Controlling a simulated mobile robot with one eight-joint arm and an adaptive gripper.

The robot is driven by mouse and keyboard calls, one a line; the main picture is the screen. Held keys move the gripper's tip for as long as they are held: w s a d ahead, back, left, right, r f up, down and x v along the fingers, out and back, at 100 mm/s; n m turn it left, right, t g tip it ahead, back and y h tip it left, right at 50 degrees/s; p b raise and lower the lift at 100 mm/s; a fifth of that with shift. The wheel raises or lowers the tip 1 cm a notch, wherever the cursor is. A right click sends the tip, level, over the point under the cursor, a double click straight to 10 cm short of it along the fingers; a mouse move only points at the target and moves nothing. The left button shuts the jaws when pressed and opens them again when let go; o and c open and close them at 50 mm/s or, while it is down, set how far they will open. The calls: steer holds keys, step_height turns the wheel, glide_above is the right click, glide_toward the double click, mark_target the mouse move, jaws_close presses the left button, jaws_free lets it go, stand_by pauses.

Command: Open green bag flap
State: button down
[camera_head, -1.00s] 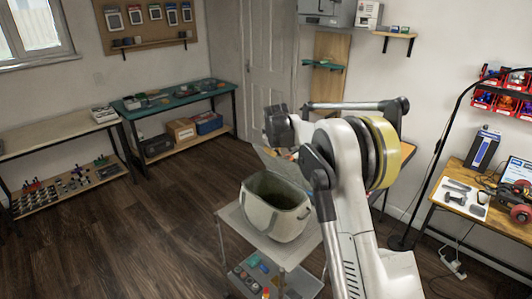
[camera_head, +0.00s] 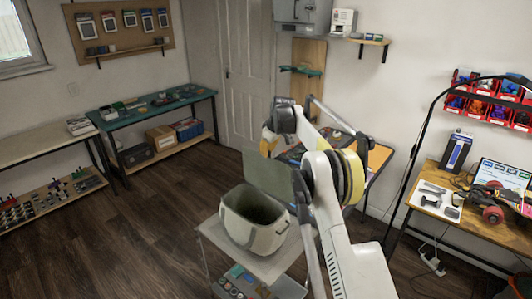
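The bag (camera_head: 240,231) is pale, off-white to grey-green, and stands upright on a small light cart (camera_head: 216,238). Its top is open and the dark green inside shows. A flat grey-green panel, which looks like the bag's flap (camera_head: 268,175), stands raised behind the opening. My gripper (camera_head: 268,143) is above and behind the bag, near the top of this panel. The gripper is small and partly hidden by my own arm, so I cannot tell whether its fingers are open or whether they touch the flap.
The cart's lower shelf (camera_head: 245,284) holds several small coloured items. A wooden-topped desk (camera_head: 378,158) stands close behind my arm. A green-topped workbench (camera_head: 170,104) is at the back left, and another bench (camera_head: 432,170) with tools is at the right. The dark floor (camera_head: 120,235) at left is clear.

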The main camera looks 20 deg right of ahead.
steer(key=c, duration=1.6)
jaws_free()
steer(key=shift+d+f, duration=0.1)
steer(key=shift+c, duration=0.2)
steer(key=v, duration=1.2)
steer(key=shift+s, duration=0.1)
